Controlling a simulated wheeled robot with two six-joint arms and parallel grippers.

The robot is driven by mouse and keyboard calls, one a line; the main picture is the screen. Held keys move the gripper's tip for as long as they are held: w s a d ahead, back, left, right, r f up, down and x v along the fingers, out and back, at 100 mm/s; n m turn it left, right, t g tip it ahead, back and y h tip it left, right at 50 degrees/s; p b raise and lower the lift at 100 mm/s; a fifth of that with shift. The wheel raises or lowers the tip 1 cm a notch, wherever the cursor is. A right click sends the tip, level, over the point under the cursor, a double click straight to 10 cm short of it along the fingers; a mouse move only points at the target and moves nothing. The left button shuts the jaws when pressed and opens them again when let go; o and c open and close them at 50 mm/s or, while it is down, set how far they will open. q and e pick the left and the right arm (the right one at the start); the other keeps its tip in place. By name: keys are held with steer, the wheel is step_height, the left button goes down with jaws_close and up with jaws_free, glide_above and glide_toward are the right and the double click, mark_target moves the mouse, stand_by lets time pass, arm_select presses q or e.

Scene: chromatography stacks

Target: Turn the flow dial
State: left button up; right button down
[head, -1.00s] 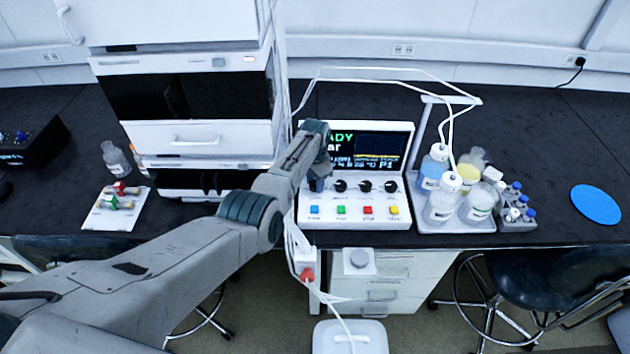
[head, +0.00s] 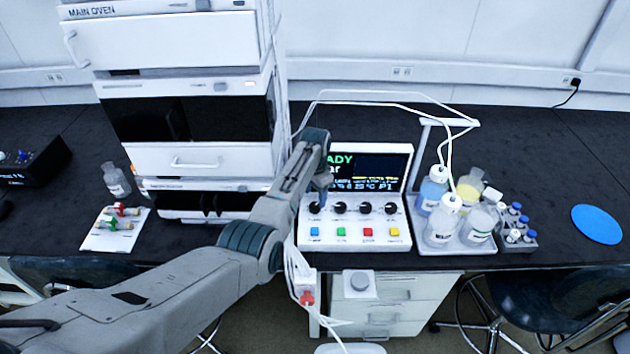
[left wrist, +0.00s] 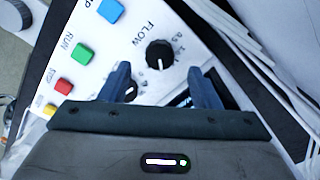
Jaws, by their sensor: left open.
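The flow dial (left wrist: 160,54) is a round black knob with a white pointer line, beside the printed word FLOW on the white panel. In the head view it is the leftmost knob (head: 315,208) in the row under the screen. My left gripper (head: 325,188) hangs just above and behind that knob. In the left wrist view its two blue fingers (left wrist: 158,69) are apart, with nothing between the pads, and the dial shows just beyond the gap between the tips. A second knob (left wrist: 129,90) is partly hidden by the left-hand finger. My right gripper is not in view.
Colored buttons, such as the blue one (head: 314,231), line the panel's front. A screen (head: 370,168) stands behind the knobs. A white instrument stack (head: 180,158) rises on the left. A tray of bottles (head: 455,246) stands on the right, with tubing overhead.

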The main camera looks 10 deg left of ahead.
mark_target(315, 206)
arm_select(q)
step_height(315, 206, up, 6)
steer(key=b, duration=0.1)
steer(key=shift+r, duration=0.2)
stand_by(0.3)
